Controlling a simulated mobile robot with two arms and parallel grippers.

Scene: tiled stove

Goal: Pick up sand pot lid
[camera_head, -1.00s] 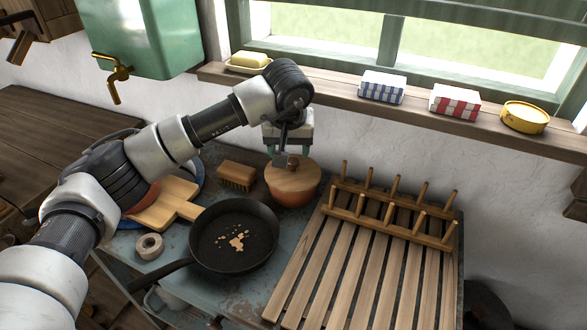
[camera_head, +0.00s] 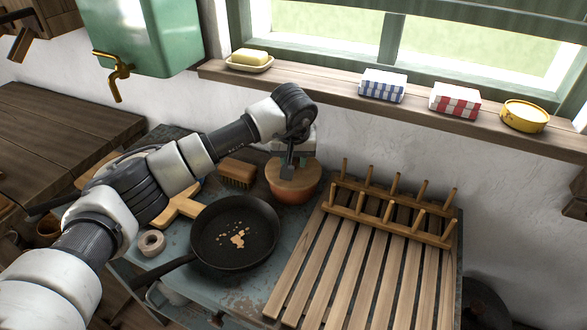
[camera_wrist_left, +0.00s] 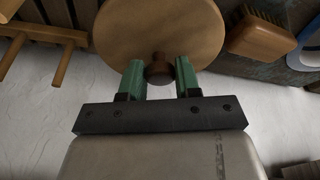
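The sand pot lid (camera_wrist_left: 190,30) is a round wooden disc with a dark knob (camera_wrist_left: 158,69) in its middle. In the head view the lid (camera_head: 299,180) sits on the reddish clay pot (camera_head: 293,196) at the back of the table. My left gripper (camera_wrist_left: 158,75) is open, its two green fingers on either side of the knob with a gap on both sides. In the head view my left arm reaches over the lid from above and hides the knob. My right gripper is in neither view.
A black frying pan (camera_head: 225,256) with brown crumbs stands in front of the pot. A brush (camera_head: 237,173) lies left of the pot, and a slatted wooden rack (camera_head: 365,265) is at right. The wall and windowsill (camera_head: 420,112) are close behind.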

